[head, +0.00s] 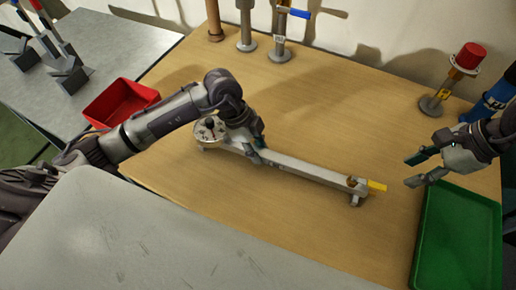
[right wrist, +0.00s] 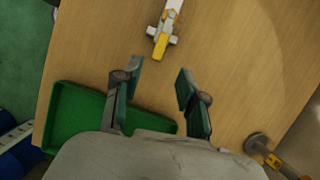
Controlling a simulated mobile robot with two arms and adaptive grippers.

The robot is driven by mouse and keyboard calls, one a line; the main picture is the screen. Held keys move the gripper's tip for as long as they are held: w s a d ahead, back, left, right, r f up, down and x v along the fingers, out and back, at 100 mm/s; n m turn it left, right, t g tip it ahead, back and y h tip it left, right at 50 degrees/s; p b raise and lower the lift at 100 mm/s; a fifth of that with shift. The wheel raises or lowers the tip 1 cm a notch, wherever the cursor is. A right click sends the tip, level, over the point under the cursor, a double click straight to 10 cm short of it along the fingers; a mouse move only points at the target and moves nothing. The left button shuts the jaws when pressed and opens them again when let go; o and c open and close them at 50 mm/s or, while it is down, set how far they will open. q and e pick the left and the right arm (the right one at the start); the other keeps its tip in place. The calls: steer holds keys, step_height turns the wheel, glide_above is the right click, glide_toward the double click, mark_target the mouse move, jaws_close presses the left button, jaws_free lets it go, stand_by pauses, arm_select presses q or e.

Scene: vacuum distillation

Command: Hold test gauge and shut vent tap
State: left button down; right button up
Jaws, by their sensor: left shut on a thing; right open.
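The test gauge lies on the wooden table (head: 200,225). Its round dial end (head: 208,131) is at the left and its long grey bar (head: 310,172) runs to the right. The yellow vent tap handle (head: 377,185) sits at the bar's right end, pointing roughly along the bar; it also shows in the right wrist view (right wrist: 160,47). My left gripper (head: 257,147) is shut on the gauge bar beside the dial; its fingers partly hide the bar. My right gripper (head: 413,170) is open and empty, to the right of the tap handle and apart from it. Its two fingers (right wrist: 160,75) show in the right wrist view.
A green tray (head: 458,240) lies at the right, near my right gripper. A red bin (head: 120,102) stands at the left. Metal posts, one with a blue handle (head: 293,12), and a red-capped fitting (head: 470,57) stand along the back.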

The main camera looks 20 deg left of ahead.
arm_select(q)
steer(key=c, duration=1.5)
jaws_free()
jaws_close()
arm_select(e)
jaws_close()
steer(key=w+a+n+g+h, duration=0.3)
steer(key=w+n, duration=0.7)
steer(key=n, duration=0.7)
steer(key=shift+w+a+r+g+h, duration=0.25)
steer(key=shift+w+a+g+h, duration=0.1)
steer(key=shift+g+h, duration=0.2)
